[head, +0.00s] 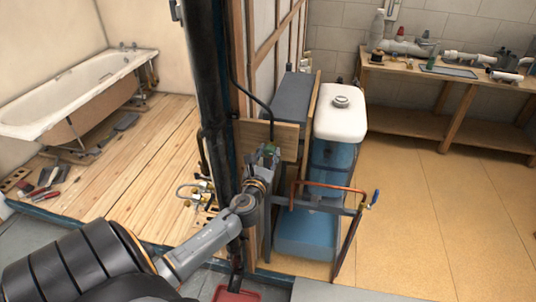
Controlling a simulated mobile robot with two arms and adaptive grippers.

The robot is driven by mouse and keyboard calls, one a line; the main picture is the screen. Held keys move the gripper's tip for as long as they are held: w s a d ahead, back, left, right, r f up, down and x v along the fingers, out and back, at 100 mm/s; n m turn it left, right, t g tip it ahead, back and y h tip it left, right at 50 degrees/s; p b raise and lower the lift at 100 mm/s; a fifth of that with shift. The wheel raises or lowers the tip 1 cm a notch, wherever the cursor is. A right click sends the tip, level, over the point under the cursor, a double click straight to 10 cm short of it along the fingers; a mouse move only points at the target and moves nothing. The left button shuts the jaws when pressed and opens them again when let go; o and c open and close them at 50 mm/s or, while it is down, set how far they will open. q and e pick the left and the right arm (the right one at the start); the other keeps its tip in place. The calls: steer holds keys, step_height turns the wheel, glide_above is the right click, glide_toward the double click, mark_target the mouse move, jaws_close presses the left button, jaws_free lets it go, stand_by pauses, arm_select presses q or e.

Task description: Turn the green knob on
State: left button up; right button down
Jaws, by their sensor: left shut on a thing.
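My left arm reaches in from the lower left, and my left gripper (266,157) is at a wooden board (284,140) beside the dark vertical post. A small patch of green, likely the green knob (270,150), shows at the fingertips. The gripper is shut on it, and the fingers hide most of it, so its angle cannot be read. My right gripper is not in view.
A copper pipe (330,187) with a blue-handled valve (375,198) runs on a metal frame right of the gripper. A white-topped tank (341,112) stands behind. A dark post (205,80) rises close left. A bathtub (80,92) and workbench (450,72) stand farther off; the right floor is clear.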

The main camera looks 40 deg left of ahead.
arm_select(q)
steer(key=n+b, duration=0.1)
steer(key=n, duration=0.3)
steer(key=shift+f, duration=0.1)
steer(key=n+b, duration=0.1)
steer(key=n, duration=0.4)
steer(key=shift+b, duration=0.35)
steer(key=n, duration=0.4)
steer(key=shift+b, duration=0.4)
steer(key=shift+n+y+b, duration=0.3)
steer(key=shift+n+y, duration=0.1)
steer(key=shift+n, duration=2)
steer(key=shift+a, duration=0.1)
steer(key=o, duration=1.1)
steer(key=shift+o, duration=0.2)
